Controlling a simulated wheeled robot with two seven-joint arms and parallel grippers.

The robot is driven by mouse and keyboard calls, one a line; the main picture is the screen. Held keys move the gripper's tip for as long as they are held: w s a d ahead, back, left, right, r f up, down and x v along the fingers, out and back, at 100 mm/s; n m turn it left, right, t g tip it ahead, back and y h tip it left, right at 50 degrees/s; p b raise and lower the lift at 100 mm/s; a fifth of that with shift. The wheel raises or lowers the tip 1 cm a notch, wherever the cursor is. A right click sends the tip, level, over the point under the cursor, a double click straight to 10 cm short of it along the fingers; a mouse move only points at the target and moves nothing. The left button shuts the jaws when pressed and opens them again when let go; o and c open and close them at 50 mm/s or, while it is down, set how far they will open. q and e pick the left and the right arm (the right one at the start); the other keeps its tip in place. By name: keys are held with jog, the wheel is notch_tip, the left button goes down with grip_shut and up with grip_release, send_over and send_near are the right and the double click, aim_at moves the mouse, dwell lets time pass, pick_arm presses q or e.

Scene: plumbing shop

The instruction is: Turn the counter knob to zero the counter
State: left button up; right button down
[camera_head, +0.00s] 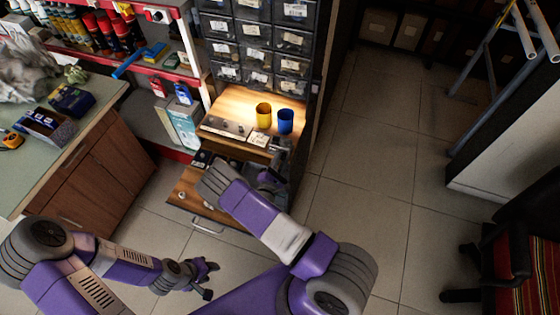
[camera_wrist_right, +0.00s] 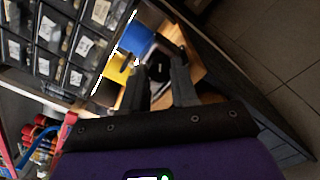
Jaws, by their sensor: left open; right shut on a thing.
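The counter knob (camera_wrist_right: 158,70) shows in the right wrist view as a small dark round part between my right fingertips. My right gripper (camera_wrist_right: 160,78) is shut on it. In the head view my right gripper (camera_head: 272,176) is at the wooden shelf of the drawer cabinet, and my own arm hides most of the counter and the knob. The counter's reading cannot be made out. My left gripper (camera_head: 206,281) is open and empty, low over the floor in front of the cabinet.
A yellow cup (camera_head: 263,115) and a blue cup (camera_head: 286,121) stand on the lit wooden shelf behind my right gripper. An open drawer (camera_head: 195,197) juts out below. A workbench (camera_head: 88,125) is at left. The tiled floor (camera_head: 365,165) at right is clear.

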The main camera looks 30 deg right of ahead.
jog(key=m, duration=0.3)
jog(key=shift+m, duration=0.3)
jog(key=shift+m+p, duration=0.4)
jog(key=shift+m, duration=1.3)
jog(key=c, duration=0.9)
grip_release()
jog(key=shift+o, duration=0.2)
jog(key=shift+a, duration=0.1)
jog(key=p+v, duration=0.1)
jog(key=v, duration=0.6)
jog(key=shift+s, duration=0.25)
